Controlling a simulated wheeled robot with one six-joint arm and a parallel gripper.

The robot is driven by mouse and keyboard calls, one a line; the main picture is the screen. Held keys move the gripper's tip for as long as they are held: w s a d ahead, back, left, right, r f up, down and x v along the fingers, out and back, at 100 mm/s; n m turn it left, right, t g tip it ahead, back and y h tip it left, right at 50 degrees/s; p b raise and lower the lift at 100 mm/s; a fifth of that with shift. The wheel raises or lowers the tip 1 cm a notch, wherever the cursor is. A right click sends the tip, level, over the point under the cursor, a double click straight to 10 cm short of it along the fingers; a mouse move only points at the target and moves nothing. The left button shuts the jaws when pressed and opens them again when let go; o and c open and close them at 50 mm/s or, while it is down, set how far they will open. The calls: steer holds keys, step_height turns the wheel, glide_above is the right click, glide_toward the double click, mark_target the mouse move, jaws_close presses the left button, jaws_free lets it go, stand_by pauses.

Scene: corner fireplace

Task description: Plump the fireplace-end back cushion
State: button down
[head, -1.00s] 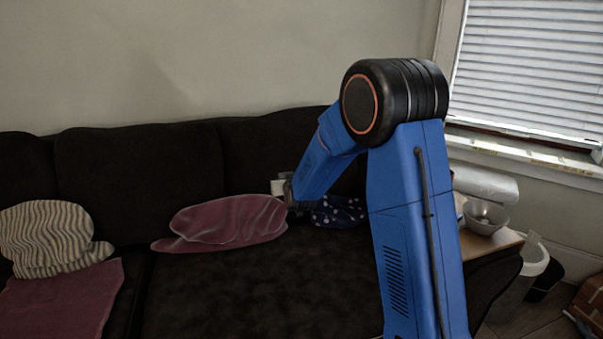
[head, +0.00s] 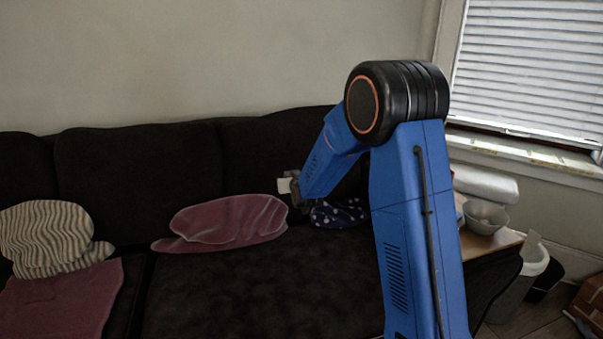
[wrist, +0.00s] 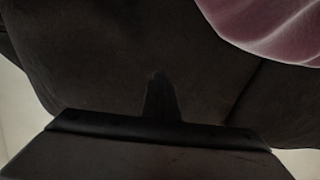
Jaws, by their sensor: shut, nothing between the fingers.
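The dark sofa's right back cushion (head: 270,150) stands upright behind my gripper, its right part hidden by my blue arm. The middle back cushion (head: 140,175) stands to its left. No fireplace clearly shows. My gripper (head: 289,187) is at the front of the right cushion, above the seat; its fingertips are hard to make out there. In the wrist view my gripper (wrist: 160,80) shows as a single dark shape, shut with nothing held, against dark upholstery (wrist: 110,50). I cannot tell whether it touches the fabric.
A mauve pillow (head: 230,222) and a dark dotted pillow (head: 338,214) lie on the seat near my gripper. A striped pillow (head: 45,238) is at left. A side table with a metal bowl (head: 485,217) stands at right. The seat front (head: 250,290) is clear.

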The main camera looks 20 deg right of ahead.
steer(key=s+d, duration=0.1)
steer(key=d, duration=0.5)
steer(key=shift+s+d+r, duration=0.15)
steer(key=shift+s+d, duration=0.1)
steer(key=shift+s, duration=0.05)
stand_by(0.3)
steer(key=shift+x, duration=1.15)
steer(key=s+d, duration=0.2)
steer(key=d, duration=0.7)
steer(key=shift+r, duration=0.3)
steer(key=shift+x, duration=1)
